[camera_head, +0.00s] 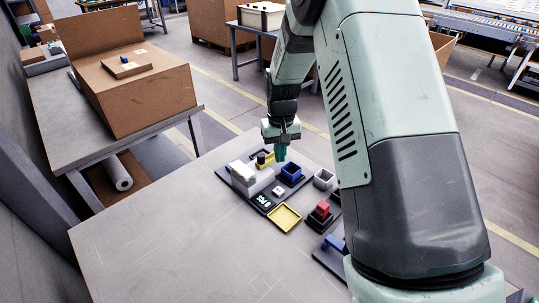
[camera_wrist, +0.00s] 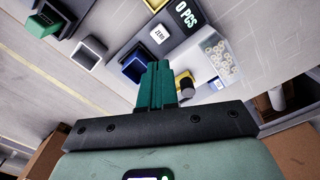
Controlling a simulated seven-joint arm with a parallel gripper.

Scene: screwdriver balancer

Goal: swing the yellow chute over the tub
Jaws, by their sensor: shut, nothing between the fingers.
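The yellow chute, as far as I can tell the small yellow piece with a dark knob (camera_head: 263,158), is at the back of the dark-based device, just left of my gripper (camera_head: 280,153). In the wrist view a dark knob with some yellow (camera_wrist: 185,86) shows right of my fingers (camera_wrist: 158,68); the rest of the chute is hidden or unclear. The tub, seemingly the blue square one (camera_head: 290,173), is just in front of my gripper. It also shows in the wrist view (camera_wrist: 132,66), left of the fingertips, apart from the knob. My green fingers are shut and empty.
A grey open box (camera_head: 323,179) stands right of the blue tub. A yellow tray (camera_head: 285,217) and a red block on a black base (camera_head: 321,211) are nearer. A clear bin of round pieces (camera_wrist: 214,52) and a "0 PCS" display (camera_wrist: 187,14) are close. The table's left front is clear.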

